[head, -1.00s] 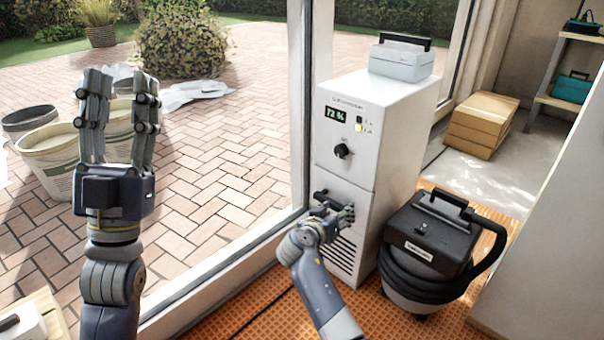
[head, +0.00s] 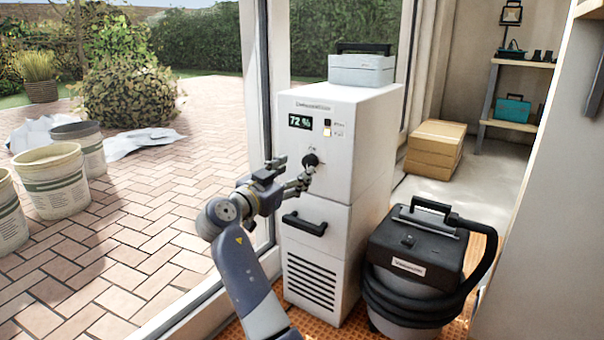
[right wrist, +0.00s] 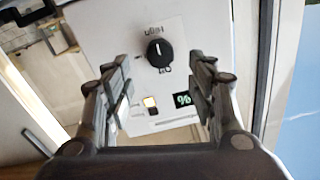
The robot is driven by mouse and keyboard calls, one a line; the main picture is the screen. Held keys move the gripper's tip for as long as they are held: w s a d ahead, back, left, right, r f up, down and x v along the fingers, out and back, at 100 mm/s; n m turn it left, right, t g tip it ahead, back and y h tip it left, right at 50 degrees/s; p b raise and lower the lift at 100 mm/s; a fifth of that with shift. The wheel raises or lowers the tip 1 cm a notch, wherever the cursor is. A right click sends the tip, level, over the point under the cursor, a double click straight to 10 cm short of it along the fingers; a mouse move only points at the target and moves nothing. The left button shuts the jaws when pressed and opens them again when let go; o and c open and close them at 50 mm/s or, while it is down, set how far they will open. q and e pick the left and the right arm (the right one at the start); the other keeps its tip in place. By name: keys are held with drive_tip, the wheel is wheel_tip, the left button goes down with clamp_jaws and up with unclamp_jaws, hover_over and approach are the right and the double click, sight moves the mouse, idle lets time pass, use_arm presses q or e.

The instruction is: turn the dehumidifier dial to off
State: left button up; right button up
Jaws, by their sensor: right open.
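The white dehumidifier (head: 325,190) stands by the window frame, its display reading 72 %. Its black dial (head: 311,159) is on the upper front panel. My right gripper (head: 292,175) is open, just left of and below the dial. In the wrist view the dial lies between and beyond the spread fingers (right wrist: 156,75), apparently untouched. My left gripper is out of view.
A black handle (head: 304,224) sticks out below the dial. A grey case (head: 361,70) sits on top of the dehumidifier. A black-topped vacuum (head: 415,260) with a coiled hose stands close at right. Cardboard boxes (head: 433,150) lie behind. Buckets (head: 50,182) stand outside.

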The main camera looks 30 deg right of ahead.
sight(307, 162)
drive_tip(key=b+x, duration=0.1)
drive_tip(key=x, duration=0.3)
drive_tip(key=shift+w+d+f+b, duration=0.15)
drive_tip(key=shift+d+b, duration=0.1)
drive_tip(key=shift+b, duration=0.1)
drive_tip(key=shift+w+d, duration=0.3)
drive_tip(key=shift+d, duration=0.3)
drive_tip(key=c, duration=1)
